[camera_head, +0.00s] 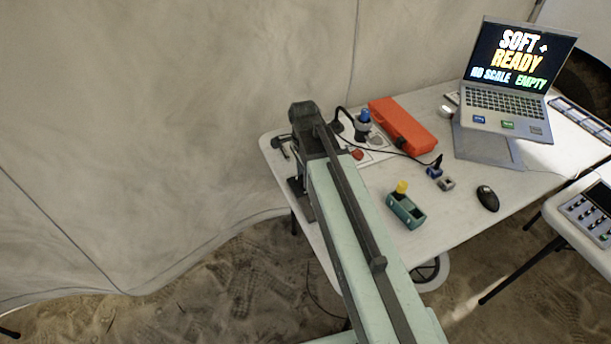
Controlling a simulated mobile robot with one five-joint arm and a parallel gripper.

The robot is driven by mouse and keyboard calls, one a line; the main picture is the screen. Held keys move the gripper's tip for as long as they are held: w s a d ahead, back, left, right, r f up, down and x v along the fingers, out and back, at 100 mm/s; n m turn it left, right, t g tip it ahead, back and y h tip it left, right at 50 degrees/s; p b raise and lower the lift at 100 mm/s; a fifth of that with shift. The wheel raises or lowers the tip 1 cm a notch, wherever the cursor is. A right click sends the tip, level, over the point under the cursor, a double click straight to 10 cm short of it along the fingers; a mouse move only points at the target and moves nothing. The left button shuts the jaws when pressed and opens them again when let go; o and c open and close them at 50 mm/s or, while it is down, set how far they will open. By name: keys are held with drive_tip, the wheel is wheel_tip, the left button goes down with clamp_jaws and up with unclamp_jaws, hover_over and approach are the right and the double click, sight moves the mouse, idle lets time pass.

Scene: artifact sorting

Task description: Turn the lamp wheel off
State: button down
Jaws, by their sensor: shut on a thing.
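My gripper (284,149) is at the far end of my arm, low over the left end of a white panel (377,157) on the table's back-left corner. It is shut on a small part there. My arm hides most of this part, so I cannot tell clearly whether it is the lamp wheel. A red button (357,154) sits on the panel right of my arm. A blue-topped knob or lamp (363,116) stands behind it, next to a black curved stem (342,112). No clear lamp glow shows.
An orange case (403,126) lies right of the panel, with a black cable in front. A green block with a yellow top (405,207), small grey-blue parts (440,178), a mouse (487,198) and a laptop (507,85) occupy the table. A fabric wall (180,120) stands close behind.

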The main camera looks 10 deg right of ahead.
drive_tip(key=shift+w, duration=0.15)
drive_tip(key=n, duration=0.3)
drive_tip(key=shift+a, duration=0.1)
drive_tip(key=n, duration=0.3)
drive_tip(key=shift+n, duration=0.4)
drive_tip(key=n, duration=0.3)
drive_tip(key=shift+n, duration=0.3)
drive_tip(key=n, duration=0.3)
drive_tip(key=shift+n, duration=0.3)
drive_tip(key=n, duration=1.3)
drive_tip(key=shift+n, duration=0.4)
drive_tip(key=shift+d, duration=0.2)
